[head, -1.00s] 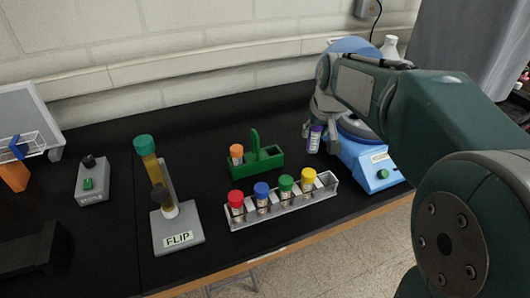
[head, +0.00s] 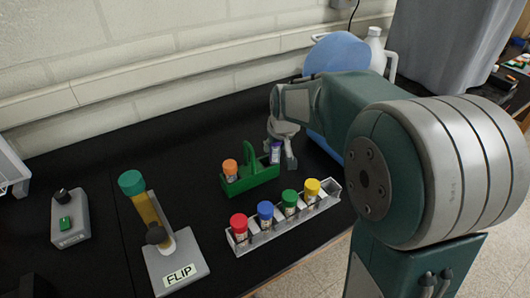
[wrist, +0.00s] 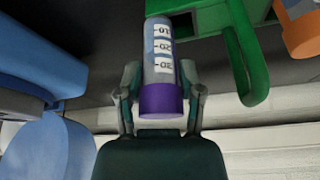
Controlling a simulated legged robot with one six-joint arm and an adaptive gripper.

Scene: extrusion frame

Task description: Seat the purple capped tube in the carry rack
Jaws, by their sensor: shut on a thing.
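The purple capped tube (wrist: 160,70), with a white printed label, is held between the two fingers of my gripper (wrist: 160,82), cap toward the palm. In the head view the tube (head: 275,152) is roughly upright at the right end of the green carry rack (head: 262,178), and my gripper (head: 280,157) is around it. In the wrist view the tube's lower end is close to the green rack (wrist: 205,18). An orange capped tube (head: 230,168) stands in the rack's left end, beyond the handle.
A clear rack (head: 290,222) with red, blue, green and yellow capped tubes stands in front of the carry rack. A FLIP stand (head: 178,268) with a green capped tube is at left. A blue device (head: 325,147) is behind my arm. A grey button box (head: 69,218) is far left.

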